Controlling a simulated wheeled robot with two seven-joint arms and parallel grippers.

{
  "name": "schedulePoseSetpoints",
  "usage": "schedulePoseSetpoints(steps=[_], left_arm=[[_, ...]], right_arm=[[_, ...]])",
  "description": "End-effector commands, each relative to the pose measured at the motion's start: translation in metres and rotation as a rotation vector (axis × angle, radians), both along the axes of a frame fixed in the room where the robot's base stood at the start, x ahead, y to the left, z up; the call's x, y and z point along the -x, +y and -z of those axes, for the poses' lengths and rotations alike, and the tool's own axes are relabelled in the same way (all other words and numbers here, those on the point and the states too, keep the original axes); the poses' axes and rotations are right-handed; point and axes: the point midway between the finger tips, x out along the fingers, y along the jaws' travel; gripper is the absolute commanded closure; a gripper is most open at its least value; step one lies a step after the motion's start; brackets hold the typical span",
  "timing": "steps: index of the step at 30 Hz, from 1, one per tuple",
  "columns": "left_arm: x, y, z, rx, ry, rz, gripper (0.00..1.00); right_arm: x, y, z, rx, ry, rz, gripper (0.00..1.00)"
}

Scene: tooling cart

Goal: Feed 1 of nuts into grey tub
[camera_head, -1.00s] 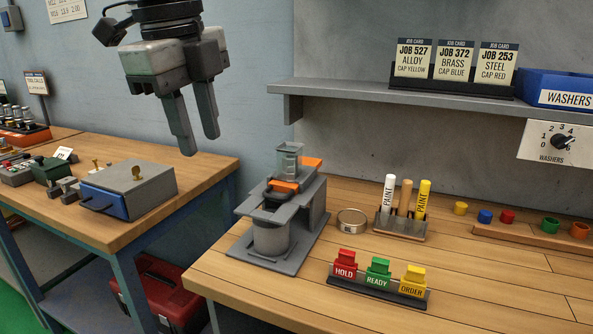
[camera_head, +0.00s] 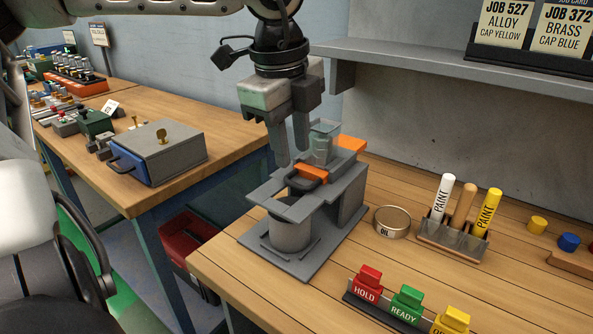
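A grey feeder (camera_head: 350,197) stands near the left end of the wooden bench, with a clear hopper (camera_head: 324,146) on top. What the hopper holds is too small to tell. An orange and black slider (camera_head: 308,177) sits on the feeder's front deck. The grey tub (camera_head: 290,234) stands under that deck on the base plate; its inside is hidden. My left gripper (camera_head: 293,152) points down just above and behind the slider, left of the hopper. Its two fingers are apart with nothing seen between them. My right gripper is not in view.
An oil tin (camera_head: 392,222), a paint-marker rack (camera_head: 453,239) and a HOLD/READY/ORDER tag stand (camera_head: 385,308) are right of the feeder. A grey shelf (camera_head: 450,70) overhangs the back. A blue-grey box (camera_head: 157,152) is on the left table (camera_head: 110,185); a gap separates the tables.

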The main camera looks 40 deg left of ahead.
Motion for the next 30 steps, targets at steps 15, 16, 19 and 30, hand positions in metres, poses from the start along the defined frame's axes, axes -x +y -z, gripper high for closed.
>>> schedulePoseSetpoints(steps=[15, 16, 19, 30], left_arm=[[-0.009, 0.0, 0.057, 0.001, 0.0, 0.0, 0.69], [-0.009, 0.0, 0.057, 0.001, -0.001, 0.0, 0.69], [-0.009, 0.001, 0.057, 0.001, -0.001, 0.0, 0.69], [-0.009, 0.0, 0.057, 0.001, -0.001, 0.002, 1.0]], right_arm=[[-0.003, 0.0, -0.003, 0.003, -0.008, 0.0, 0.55], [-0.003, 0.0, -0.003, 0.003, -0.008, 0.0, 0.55], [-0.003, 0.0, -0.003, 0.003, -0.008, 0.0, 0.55], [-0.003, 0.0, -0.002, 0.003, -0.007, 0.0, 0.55]])
